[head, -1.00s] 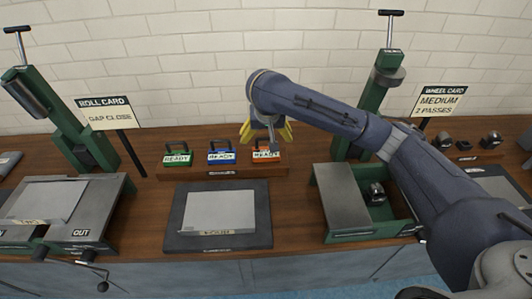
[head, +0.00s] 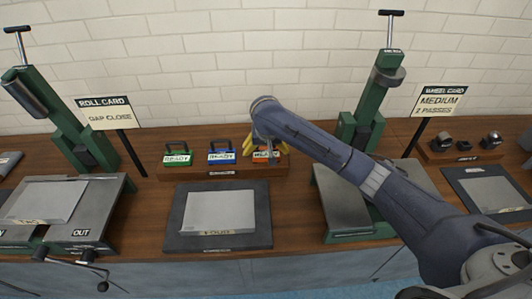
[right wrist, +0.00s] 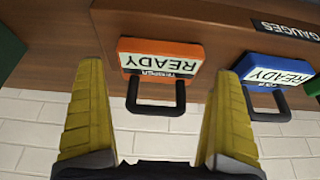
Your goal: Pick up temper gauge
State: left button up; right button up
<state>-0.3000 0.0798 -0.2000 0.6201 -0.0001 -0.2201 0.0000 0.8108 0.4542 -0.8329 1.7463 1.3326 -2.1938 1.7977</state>
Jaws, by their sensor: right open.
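The orange temper gauge (head: 268,159) stands at the right end of the gauge rack. In the right wrist view the gauge (right wrist: 160,57) shows upside down, with a READY label and a dark loop handle. My right gripper (head: 266,146) is open with yellow fingers. In the right wrist view its fingers (right wrist: 157,80) lie on either side of the handle, with visible gaps to it. Nothing is held. My left gripper is not in view.
A blue gauge (head: 221,154) and a green gauge (head: 177,156) share the wooden rack (head: 200,173). A dark mat with a grey plate (head: 219,212) lies in front. The green wheel machine (head: 340,200) stands right, partly behind my right arm.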

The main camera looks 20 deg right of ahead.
aim_at(266, 152)
jog(key=shift+x, duration=1.8)
jog(key=shift+c, duration=0.6)
jog(key=c, duration=1)
